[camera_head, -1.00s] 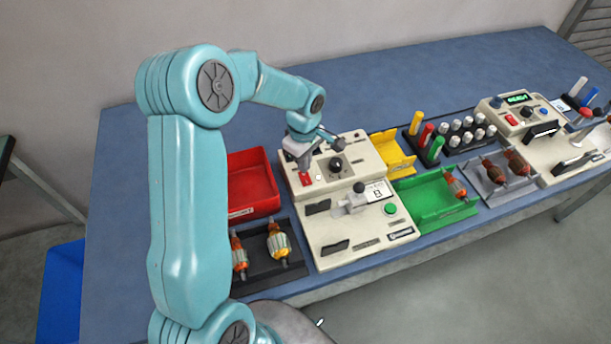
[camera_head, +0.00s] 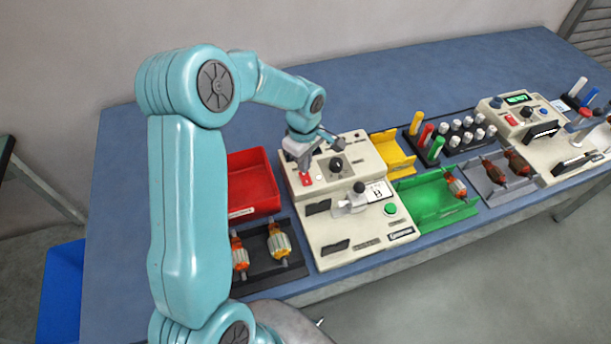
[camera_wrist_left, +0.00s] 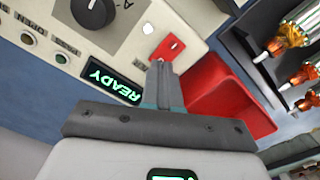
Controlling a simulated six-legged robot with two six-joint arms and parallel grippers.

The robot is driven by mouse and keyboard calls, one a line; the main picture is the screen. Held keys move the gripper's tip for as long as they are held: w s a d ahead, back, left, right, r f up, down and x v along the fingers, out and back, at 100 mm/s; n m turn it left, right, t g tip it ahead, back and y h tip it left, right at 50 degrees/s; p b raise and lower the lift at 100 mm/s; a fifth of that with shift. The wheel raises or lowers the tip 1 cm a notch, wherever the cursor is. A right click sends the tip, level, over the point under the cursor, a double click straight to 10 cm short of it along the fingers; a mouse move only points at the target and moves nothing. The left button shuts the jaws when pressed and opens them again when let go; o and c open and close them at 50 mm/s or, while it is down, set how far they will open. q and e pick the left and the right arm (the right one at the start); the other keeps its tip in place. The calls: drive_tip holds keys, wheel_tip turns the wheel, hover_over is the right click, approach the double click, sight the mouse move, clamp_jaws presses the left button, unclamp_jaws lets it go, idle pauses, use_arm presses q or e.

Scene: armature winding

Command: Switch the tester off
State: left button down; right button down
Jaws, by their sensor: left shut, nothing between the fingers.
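A cream bench unit (camera_head: 361,151) with a black knob and a red rocker switch (camera_head: 305,180) stands in the middle of the head view; I cannot read whether it is named tester. In the left wrist view the red switch (camera_wrist_left: 171,46) sits in the panel beside the knob (camera_wrist_left: 93,12), and a lit green display (camera_wrist_left: 112,86) reads READY. My left gripper (camera_head: 304,169) is shut and empty, pointing down at the switch; its fingertips (camera_wrist_left: 160,64) show close beside the switch. I cannot tell if they touch it. My right gripper is out of view.
A red bin (camera_head: 251,205) and a black tray with two armatures (camera_head: 268,277) lie left of the unit. A yellow bin (camera_head: 393,155) and a green bin (camera_head: 435,212) lie right. A second cream unit (camera_head: 552,150) with a lit display stands far right. Blue table behind is clear.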

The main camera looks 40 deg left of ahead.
use_arm(q)
drive_tip(key=shift+f+b, duration=0.95)
drive_tip(key=shift+f, duration=0.05)
idle(0.3)
drive_tip(key=shift+r, duration=0.15)
drive_tip(key=shift+r+p, duration=0.55)
drive_tip(key=shift+r, duration=0.05)
drive_tip(key=shift+r+p, duration=0.4)
drive_tip(key=shift+r, duration=0.5)
wheel_tip(320, 180, up, 2)
drive_tip(key=shift+r+p, duration=0.1)
drive_tip(key=shift+p, duration=0.55)
drive_tip(key=shift+r+p, duration=0.45)
drive_tip(key=shift+r, duration=0.4)
drive_tip(key=shift+f, duration=0.1)
